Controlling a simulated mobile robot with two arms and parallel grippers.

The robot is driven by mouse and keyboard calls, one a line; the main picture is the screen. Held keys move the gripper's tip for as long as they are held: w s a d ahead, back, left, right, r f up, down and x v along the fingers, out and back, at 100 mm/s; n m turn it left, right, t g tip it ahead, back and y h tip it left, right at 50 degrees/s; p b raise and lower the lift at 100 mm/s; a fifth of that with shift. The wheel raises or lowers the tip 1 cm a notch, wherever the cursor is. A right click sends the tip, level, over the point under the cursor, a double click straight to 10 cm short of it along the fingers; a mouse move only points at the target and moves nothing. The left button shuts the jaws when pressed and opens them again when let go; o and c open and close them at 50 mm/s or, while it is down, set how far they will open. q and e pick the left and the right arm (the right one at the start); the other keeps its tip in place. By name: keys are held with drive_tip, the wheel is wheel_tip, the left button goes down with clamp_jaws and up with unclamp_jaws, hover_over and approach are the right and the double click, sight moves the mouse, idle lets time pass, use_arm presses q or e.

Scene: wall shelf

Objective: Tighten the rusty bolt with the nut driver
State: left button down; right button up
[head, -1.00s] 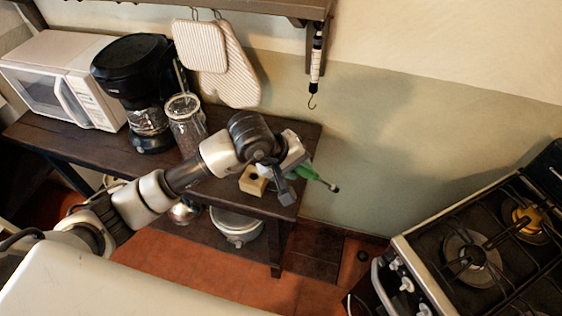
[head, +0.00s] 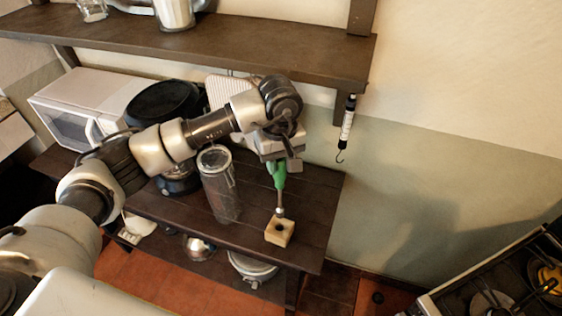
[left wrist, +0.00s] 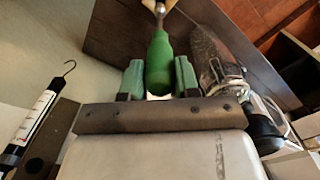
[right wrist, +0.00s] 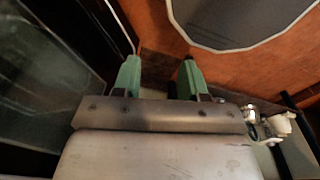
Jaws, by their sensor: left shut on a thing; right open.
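My left gripper (head: 279,163) is shut on the green handle of the nut driver (head: 279,180) above the dark wooden table. The driver points down, close to upright, and its tip meets the top of a small pale wooden block (head: 279,233) near the table's right end. The rusty bolt cannot be made out; the driver's tip covers the top of the block. In the left wrist view the green handle (left wrist: 159,65) sits between the fingers, with the shaft running up to the picture's top edge. My right gripper (right wrist: 159,78) is open and empty.
A stove (head: 500,285) is at lower right.

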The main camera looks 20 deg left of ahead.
sight(279, 178)
use_arm(q)
drive_tip(key=shift+a+b, duration=0.1)
drive_tip(key=shift+b, duration=0.45)
wheel_tip(279, 178, down, 4)
drive_tip(key=b, duration=0.4)
drive_tip(key=shift+f+b, duration=0.75)
drive_tip(key=shift+b, duration=0.45)
